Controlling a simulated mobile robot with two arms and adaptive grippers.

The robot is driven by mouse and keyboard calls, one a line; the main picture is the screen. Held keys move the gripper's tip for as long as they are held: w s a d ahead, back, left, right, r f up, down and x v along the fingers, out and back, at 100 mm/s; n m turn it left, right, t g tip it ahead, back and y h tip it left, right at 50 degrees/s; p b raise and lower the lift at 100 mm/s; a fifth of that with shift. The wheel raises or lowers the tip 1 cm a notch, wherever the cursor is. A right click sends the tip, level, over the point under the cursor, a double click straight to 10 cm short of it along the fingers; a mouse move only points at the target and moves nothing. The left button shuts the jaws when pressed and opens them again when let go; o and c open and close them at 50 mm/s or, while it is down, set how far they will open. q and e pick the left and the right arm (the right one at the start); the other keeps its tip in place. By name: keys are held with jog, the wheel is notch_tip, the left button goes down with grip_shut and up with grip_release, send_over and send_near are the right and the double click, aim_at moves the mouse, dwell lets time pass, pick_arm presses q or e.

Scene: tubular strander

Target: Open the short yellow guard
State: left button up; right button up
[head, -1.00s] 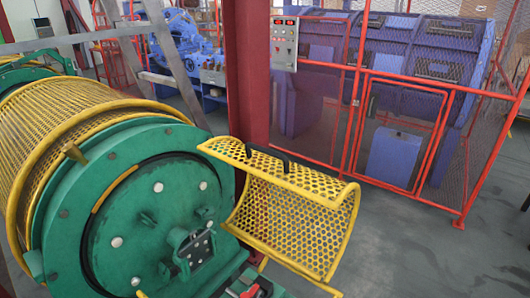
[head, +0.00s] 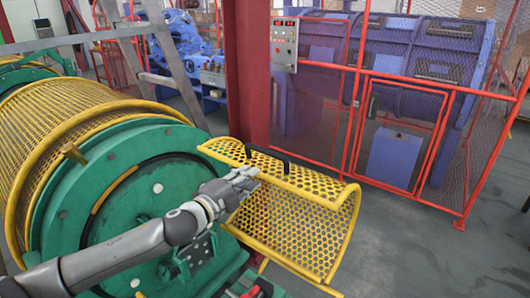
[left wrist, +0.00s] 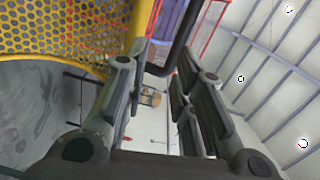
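The short yellow guard (head: 300,215) is a curved, perforated yellow panel in a tubular frame, right of the green drum end in the head view. A black handle (head: 268,155) sits along its upper edge. My left gripper (head: 254,176) is at the guard's upper left, near the handle. In the left wrist view, my left gripper (left wrist: 155,72) has its fingers apart with nothing between them. The black handle (left wrist: 182,42) shows past the fingertips, and the yellow mesh (left wrist: 60,28) is at upper left.
The green drum end (head: 110,200) and a long yellow mesh guard (head: 50,125) stand at left. A red column (head: 247,75) rises behind the short guard. A red-framed fence (head: 400,125) encloses blue machinery at right. Grey floor is clear at lower right.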

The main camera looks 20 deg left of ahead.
aim_at(263, 153)
pick_arm(q)
jog(key=shift+m+h, duration=0.3)
jog(key=shift+m, duration=0.6)
jog(key=w, duration=0.3)
jog(key=w+d+r+p, duration=0.1)
jog(key=w, duration=0.3)
jog(key=w+d+r+p, duration=0.1)
jog(key=w, duration=0.3)
jog(key=shift+w+r, duration=0.15)
grip_shut()
